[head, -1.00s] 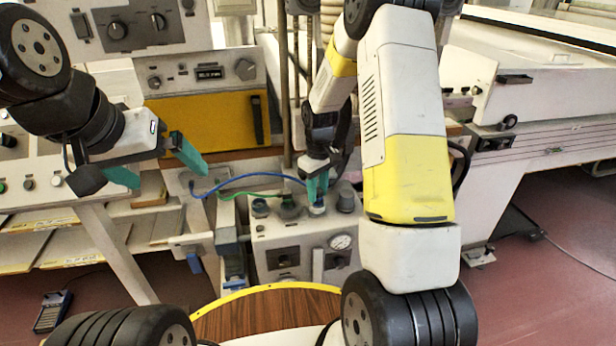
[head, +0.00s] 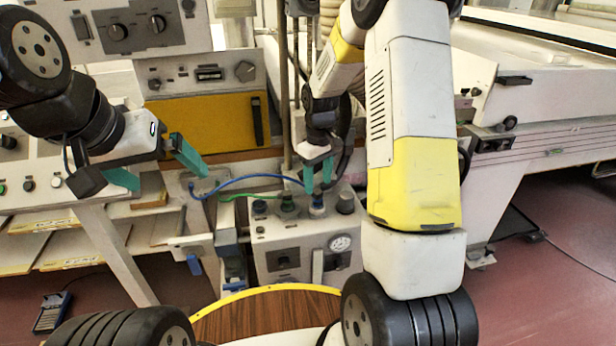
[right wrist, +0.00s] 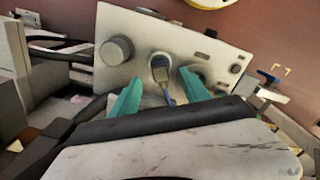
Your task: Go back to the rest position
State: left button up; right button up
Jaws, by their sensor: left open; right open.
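My left gripper (head: 160,170) is open and empty at the left of the head view, with its teal fingers apart in front of the shelf rack. My right gripper (head: 318,180) is over the white connector box (head: 300,240) in the head view. In the right wrist view its teal fingers (right wrist: 157,92) stand apart on either side of a blue-cabled plug (right wrist: 160,68) seated in the box. They look clear of the plug, with nothing between them held. The exact gap between fingertips and plug is hard to judge.
The box bears a gauge (head: 341,243) and knobs (head: 345,200). A blue cable (head: 240,178) and a green cable (head: 240,196) run to it. A yellow-panelled cabinet (head: 200,125) stands behind. A round wooden top (head: 265,315) is in front. A large white machine (head: 560,130) stands at right.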

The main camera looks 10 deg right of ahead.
jog(key=s+r+m+t, duration=0.1)
jog(key=s+r, duration=0.3)
jog(key=r, duration=0.4)
jog(key=s+r+m+t, duration=0.1)
jog(key=s+r, duration=0.3)
jog(key=r, duration=0.4)
jog(key=s+a+r+m+t+y, duration=0.1)
jog(key=s+r+m+t, duration=0.1)
jog(key=s, duration=0.6)
jog(key=s+a+r+m+t+y, duration=0.1)
jog(key=s+r+t, duration=0.1)
jog(key=s+r, duration=0.3)
jog(key=s, duration=0.3)
jog(key=shift+s+a+r+m, duration=0.15)
jog(key=shift+s+r+m, duration=0.05)
jog(key=shift+m, duration=0.2)
